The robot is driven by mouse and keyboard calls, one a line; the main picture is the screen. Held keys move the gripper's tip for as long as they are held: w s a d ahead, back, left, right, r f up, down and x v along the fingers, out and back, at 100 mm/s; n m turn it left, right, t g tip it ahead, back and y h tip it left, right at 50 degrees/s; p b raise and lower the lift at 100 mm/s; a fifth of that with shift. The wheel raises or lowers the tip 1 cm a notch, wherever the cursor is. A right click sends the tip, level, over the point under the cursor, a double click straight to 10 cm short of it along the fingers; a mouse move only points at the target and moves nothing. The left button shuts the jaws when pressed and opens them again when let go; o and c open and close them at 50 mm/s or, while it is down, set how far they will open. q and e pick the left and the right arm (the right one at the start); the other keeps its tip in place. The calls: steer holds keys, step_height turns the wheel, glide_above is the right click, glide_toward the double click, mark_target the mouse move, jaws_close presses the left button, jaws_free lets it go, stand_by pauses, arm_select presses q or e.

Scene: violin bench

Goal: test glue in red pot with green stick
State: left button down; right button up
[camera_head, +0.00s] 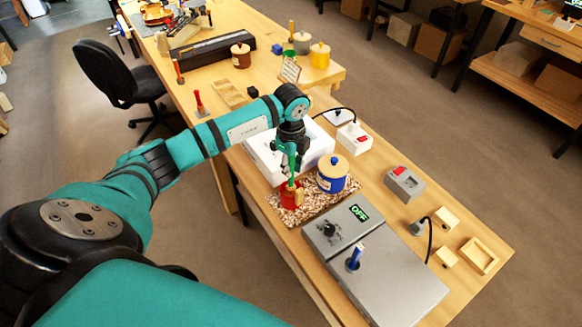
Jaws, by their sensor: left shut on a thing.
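The red pot (287,199) stands on a speckled mat (318,206) near the front edge of the bench. My left gripper (291,171) points down right above it, shut on the green stick (291,183). The stick is roughly upright, with its lower end at the mouth of the red pot. I cannot tell how deep it reaches, and the glue inside is hidden. My right gripper is out of view.
A blue pot (332,176) with a cream lid stands close to the right of the red pot. A white tray (262,160) lies behind them. A grey heater box (405,285) reading OFF is in front. Wooden blocks and a switch box (404,184) are at right.

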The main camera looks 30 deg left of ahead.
arm_select(q)
step_height(320, 180, up, 8)
steer(key=p, duration=0.5)
steer(key=shift+f, duration=0.2)
steer(key=shift+f, duration=0.1)
